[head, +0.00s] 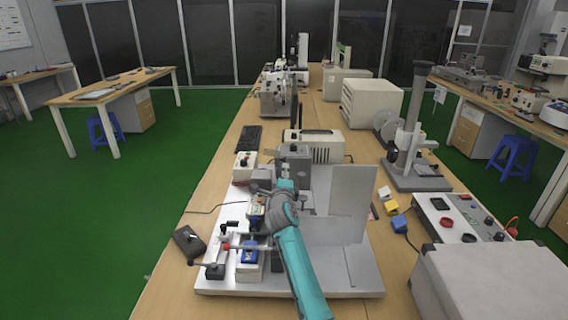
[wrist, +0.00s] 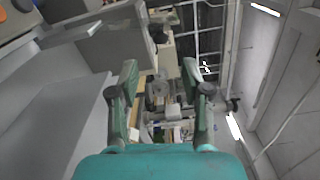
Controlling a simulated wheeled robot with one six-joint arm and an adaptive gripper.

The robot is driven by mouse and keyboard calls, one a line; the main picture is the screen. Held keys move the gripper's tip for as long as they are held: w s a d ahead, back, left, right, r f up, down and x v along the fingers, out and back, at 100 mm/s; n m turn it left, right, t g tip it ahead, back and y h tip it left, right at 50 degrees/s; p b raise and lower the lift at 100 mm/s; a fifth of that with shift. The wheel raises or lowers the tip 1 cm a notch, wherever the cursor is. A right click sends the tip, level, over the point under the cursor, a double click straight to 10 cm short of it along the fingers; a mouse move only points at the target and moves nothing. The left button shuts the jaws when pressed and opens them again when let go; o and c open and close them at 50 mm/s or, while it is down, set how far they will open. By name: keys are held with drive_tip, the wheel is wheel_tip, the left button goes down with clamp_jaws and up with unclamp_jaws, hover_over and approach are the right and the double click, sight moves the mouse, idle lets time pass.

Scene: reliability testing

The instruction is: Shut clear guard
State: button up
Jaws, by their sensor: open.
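An upright pale grey panel (head: 352,192), which may be the clear guard, stands on the right part of the test fixture's base plate (head: 350,283). It looks more grey than clear, and I cannot tell how it is hinged. My gripper (wrist: 160,85) is open in the wrist view, with nothing between its teal fingers. In the head view, my teal arm crosses the fixture and ends near the grey block (head: 293,165), left of the panel. The fingertips are hard to make out there. Large grey surfaces (wrist: 55,120) fill the left of the wrist view, beside the fingers.
Red-knobbed levers and a blue part (head: 249,252) are at the fixture's left. A black box (head: 188,241) lies beside it. A control box (head: 462,218), a grey case (head: 490,285) and a column stand (head: 412,150) are on the right. Green floor is open at left.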

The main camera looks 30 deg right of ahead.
drive_tip(key=x, duration=0.8)
drive_tip(key=shift+w, duration=0.15)
drive_tip(key=shift+d, duration=0.15)
clamp_jaws()
